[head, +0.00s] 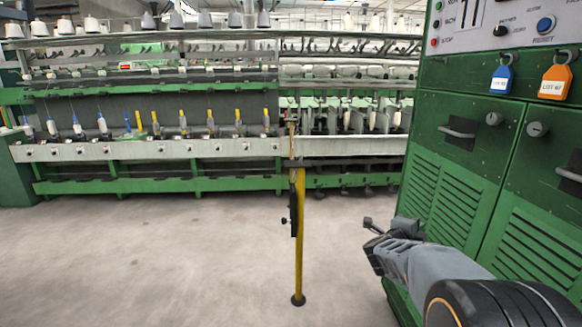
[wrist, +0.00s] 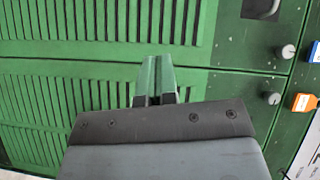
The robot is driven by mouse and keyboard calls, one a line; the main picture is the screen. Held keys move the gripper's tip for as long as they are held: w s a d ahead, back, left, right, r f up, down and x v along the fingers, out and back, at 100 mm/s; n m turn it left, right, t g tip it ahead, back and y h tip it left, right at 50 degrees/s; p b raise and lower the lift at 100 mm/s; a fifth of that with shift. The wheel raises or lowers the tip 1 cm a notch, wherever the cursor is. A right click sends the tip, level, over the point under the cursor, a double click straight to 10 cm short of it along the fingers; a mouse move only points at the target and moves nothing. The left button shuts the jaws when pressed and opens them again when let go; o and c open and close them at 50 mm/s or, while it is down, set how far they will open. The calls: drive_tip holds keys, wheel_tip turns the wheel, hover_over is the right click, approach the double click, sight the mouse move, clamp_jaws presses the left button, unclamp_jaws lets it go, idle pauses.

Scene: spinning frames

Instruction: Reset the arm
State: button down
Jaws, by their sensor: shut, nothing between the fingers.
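My arm reaches in from the lower right of the head view, and my gripper (head: 370,224) is at its far end, in front of the green cabinet (head: 450,185). In the wrist view my gripper (wrist: 155,95) is shut, its fingers together with nothing between them. The green louvred doors of the cabinet (wrist: 60,30) fill the background there. I cannot tell the exact gap between the fingertips and the cabinet.
A blue tag (head: 501,79) and an orange tag (head: 555,83) hang on the cabinet's front. A yellow post (head: 299,240) stands on the floor left of my gripper. A long spinning frame (head: 150,150) runs across the back. The concrete floor (head: 150,255) at left is clear.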

drive_tip(key=s+a+r+n+t+y+p, duration=0.1)
drive_tip(key=s+a+r+n+y+p, duration=0.2)
drive_tip(key=a+r+n+y+p, duration=0.4)
drive_tip(key=s+a+r+n+y+p, duration=0.3)
drive_tip(key=a+r+n+y+p, duration=0.3)
drive_tip(key=a+r+n, duration=0.3)
drive_tip(key=s+a+r+n+g+p, duration=0.1)
drive_tip(key=s+n+g+p, duration=0.7)
drive_tip(key=s, duration=1)
drive_tip(key=shift+s+a+r+n+p, duration=0.15)
drive_tip(key=shift+s+a+n+p, duration=0.15)
drive_tip(key=shift+a+n+p, duration=0.8)
drive_tip(key=shift+d, duration=0.35)
